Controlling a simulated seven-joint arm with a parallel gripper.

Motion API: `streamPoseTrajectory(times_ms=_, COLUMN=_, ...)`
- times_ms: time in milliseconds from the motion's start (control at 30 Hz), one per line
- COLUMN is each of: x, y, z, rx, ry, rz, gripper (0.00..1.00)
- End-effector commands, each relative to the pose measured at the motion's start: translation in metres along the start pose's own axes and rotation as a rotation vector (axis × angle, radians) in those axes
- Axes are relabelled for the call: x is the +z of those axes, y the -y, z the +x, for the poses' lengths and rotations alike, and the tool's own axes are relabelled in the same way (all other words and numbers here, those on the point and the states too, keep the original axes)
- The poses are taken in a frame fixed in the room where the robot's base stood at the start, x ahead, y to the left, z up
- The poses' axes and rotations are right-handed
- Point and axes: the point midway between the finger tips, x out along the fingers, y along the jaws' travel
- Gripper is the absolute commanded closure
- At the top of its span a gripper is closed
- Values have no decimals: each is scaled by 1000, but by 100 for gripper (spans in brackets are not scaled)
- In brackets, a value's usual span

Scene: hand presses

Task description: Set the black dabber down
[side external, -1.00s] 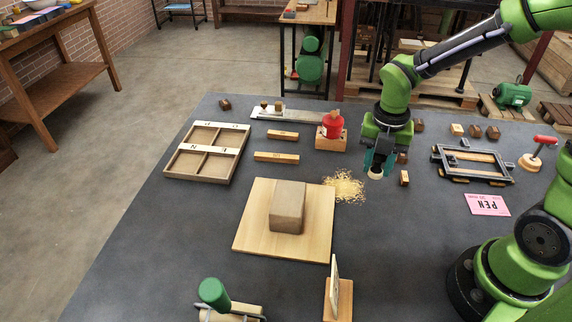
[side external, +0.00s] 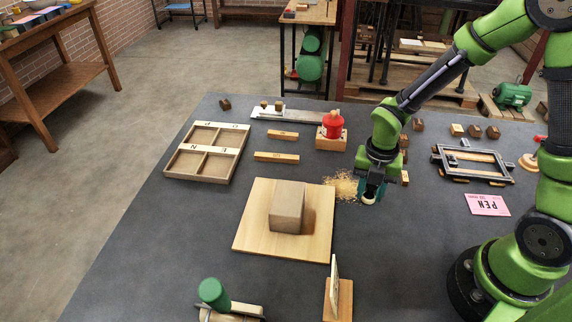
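My gripper (side external: 371,192) points down over the dark table, just right of the sawdust pile. Its teal fingers are shut on a small piece, which I take to be the black dabber (side external: 369,198). Only its pale round lower end shows clearly; the fingers hide most of the rest. I cannot tell whether that end touches the table. A red dabber (side external: 333,126) with a wooden knob stands on a wooden block stand (side external: 330,143), behind and left of my gripper.
Sawdust (side external: 342,185) lies beside my gripper. A grey-brown block (side external: 287,205) sits on a pale board (side external: 262,240) to the left. A black frame (side external: 440,163) and a pink PEN card (side external: 487,205) lie to the right. A compartment tray (side external: 207,152) is at the far left.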

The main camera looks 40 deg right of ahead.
Motion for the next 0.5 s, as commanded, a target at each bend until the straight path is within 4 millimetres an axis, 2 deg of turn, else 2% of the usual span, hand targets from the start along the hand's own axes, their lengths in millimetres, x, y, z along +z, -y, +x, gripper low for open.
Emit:
streamPoseTrajectory(times_ms=33, x=0, y=0, z=0, rx=0, ry=0, rz=0, gripper=59)
streamPoseTrajectory(times_ms=167, x=0, y=0, z=0, rx=0, ry=0, rz=0, gripper=41)
streamPoseTrajectory(times_ms=500, x=0, y=0, z=-5, rx=1, ry=1, rz=0, gripper=41)
